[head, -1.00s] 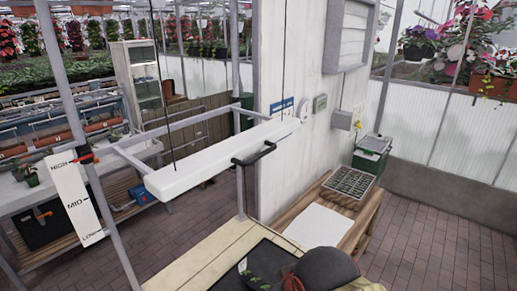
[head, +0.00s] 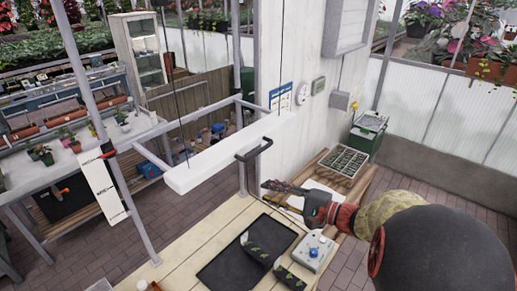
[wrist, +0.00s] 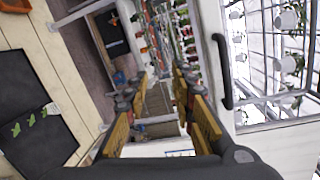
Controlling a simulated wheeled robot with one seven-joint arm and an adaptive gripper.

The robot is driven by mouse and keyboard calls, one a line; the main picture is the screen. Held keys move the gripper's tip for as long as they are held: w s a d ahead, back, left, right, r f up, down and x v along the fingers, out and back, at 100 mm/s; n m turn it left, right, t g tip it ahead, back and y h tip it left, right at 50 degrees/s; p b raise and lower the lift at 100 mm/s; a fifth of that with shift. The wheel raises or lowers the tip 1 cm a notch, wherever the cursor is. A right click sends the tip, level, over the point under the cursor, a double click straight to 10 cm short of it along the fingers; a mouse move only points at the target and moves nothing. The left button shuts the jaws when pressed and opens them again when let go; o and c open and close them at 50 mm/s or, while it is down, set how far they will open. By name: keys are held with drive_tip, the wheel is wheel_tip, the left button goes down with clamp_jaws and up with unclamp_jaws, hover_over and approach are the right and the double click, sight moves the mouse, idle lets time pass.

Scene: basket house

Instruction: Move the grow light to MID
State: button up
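The grow light (head: 215,160) is a long white bar hung on thin wires above the bench. A black handle (head: 254,150) is on its near side; it also shows in the wrist view (wrist: 223,72), right of my fingers. The white scale plate (head: 101,188) stands at the left with a red pointer (head: 107,153) near its top; its lettering is hard to read now. My gripper (head: 268,185) is below and slightly right of the handle in the head view, apart from it. In the wrist view my gripper (wrist: 160,82) is open, with nothing between its fingers.
The pale wooden bench (head: 200,235) carries a black tray (head: 245,250) with seedlings and a grey control box (head: 314,250). A grey metal frame (head: 150,132) surrounds the light. A side table with a seedling tray (head: 343,161) stands by the white wall.

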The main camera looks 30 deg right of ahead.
sight(260, 149)
drive_tip(key=w+d+r+n+t, duration=0.15)
drive_tip(key=d+r+t, duration=0.25)
drive_tip(key=r, duration=0.4)
drive_tip(key=shift+h, duration=0.3)
drive_tip(key=shift+p+x, duration=0.7)
drive_tip(key=shift+x, duration=3.3)
drive_tip(key=shift+s+a+f, duration=0.1)
drive_tip(key=shift+a, duration=0.1)
drive_tip(key=shift+c, duration=0.9)
drive_tip(key=c, duration=0.4)
clamp_jaws()
